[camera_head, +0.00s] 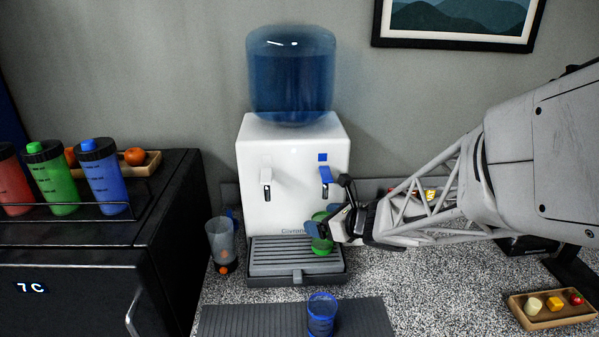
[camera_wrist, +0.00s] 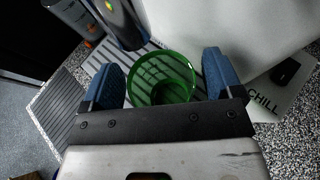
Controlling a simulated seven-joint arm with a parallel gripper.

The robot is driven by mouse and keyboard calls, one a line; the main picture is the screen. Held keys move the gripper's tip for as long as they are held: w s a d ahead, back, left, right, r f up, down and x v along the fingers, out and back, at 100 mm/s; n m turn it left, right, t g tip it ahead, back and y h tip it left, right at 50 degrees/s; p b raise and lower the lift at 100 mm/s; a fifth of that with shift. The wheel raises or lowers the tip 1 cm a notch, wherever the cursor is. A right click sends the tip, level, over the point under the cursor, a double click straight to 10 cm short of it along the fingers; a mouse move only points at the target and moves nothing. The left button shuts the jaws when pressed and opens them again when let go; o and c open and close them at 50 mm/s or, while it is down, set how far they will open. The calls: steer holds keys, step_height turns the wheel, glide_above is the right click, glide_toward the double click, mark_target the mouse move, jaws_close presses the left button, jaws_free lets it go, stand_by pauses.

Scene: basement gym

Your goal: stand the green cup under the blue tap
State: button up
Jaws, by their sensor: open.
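The green cup (camera_head: 322,247) is upright on the right part of the dispenser's drip tray (camera_head: 268,257), below the blue tap (camera_head: 326,176). One blue finger pad hides its middle in the head view. My gripper (camera_head: 322,229) is open, with its fingers on either side of the cup. In the wrist view the green cup (camera_wrist: 163,70) sits between the two blue pads of my gripper (camera_wrist: 163,82), and I look into its open top. I cannot tell whether the pads touch it.
A clear cup (camera_head: 221,243) stands left of the tray, and a blue cup (camera_head: 321,314) stands on a dark ribbed mat (camera_head: 250,320) in front. Several bottles (camera_head: 103,177) stand on the black cabinet at left. A small food tray (camera_head: 552,311) lies at right.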

steer(key=shift+r, duration=0.15)
steer(key=v, duration=1.2)
stand_by(0.7)
steer(key=s+d+r+m+t+h, duration=0.15)
steer(key=d+r+m+h, duration=0.35)
steer(key=m, duration=0.9)
steer(key=s+d+r+m+h, duration=0.25)
steer(key=m+h, duration=0.45)
steer(key=m, duration=0.7)
steer(key=s+a+f+m+g+y, duration=0.1)
steer(key=s+a+m+g, duration=0.2)
steer(key=s+m, duration=0.5)
steer(key=s+a+f+m+g+y, duration=0.1)
steer(key=s+a+m+g, duration=0.3)
steer(key=s+m, duration=0.5)
steer(key=shift+f+g, duration=0.5)
steer(key=shift+g, duration=0.25)
